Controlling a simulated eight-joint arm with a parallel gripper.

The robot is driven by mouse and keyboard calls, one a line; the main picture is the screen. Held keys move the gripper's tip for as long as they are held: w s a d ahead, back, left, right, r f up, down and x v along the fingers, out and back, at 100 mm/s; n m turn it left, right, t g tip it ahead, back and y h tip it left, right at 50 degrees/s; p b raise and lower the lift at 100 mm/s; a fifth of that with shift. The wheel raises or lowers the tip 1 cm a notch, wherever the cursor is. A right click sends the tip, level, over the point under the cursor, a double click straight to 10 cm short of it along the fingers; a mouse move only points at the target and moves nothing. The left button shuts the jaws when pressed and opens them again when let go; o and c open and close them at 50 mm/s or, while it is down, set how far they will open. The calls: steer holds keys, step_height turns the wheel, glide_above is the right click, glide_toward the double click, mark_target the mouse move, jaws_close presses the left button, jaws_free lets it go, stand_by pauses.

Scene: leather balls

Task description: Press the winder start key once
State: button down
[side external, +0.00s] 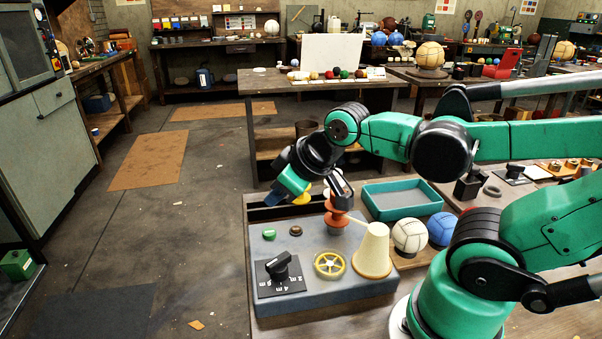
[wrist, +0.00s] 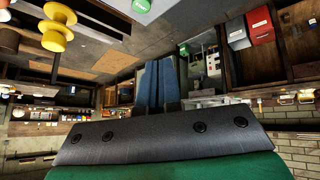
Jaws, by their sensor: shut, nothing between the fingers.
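A grey control box (side external: 318,299) stands on the bench in the side external view. On its top are a green key (side external: 269,234), a brown key (side external: 295,230), a black rotary knob (side external: 279,267) and a yellow handwheel (side external: 329,264). My gripper (side external: 282,196) is above the box's back left, apart from both keys and tilted down to the left. In the wrist view, its blue fingers (wrist: 157,80) are together and empty.
A cream cone (side external: 373,252) rises at the box's right. Beyond are a teal tray (side external: 402,197), a white ball (side external: 410,236) and a blue ball (side external: 441,228). A yellow spool (wrist: 57,36) is at upper left in the wrist view. Open floor lies left of the bench.

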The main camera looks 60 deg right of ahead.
mark_target(273, 233)
steer(key=w+d+n, duration=0.1)
steer(key=n, duration=0.1)
steer(key=w+n+t, duration=0.1)
steer(key=n, duration=0.1)
steer(key=w+d+r+n, duration=0.1)
steer(key=n, duration=0.1)
steer(key=shift+w+d+t, duration=0.3)
steer(key=shift+w+d, duration=0.05)
steer(key=shift+f, duration=0.1)
steer(key=shift+f, duration=4.35)
steer(key=shift+r, duration=2.5)
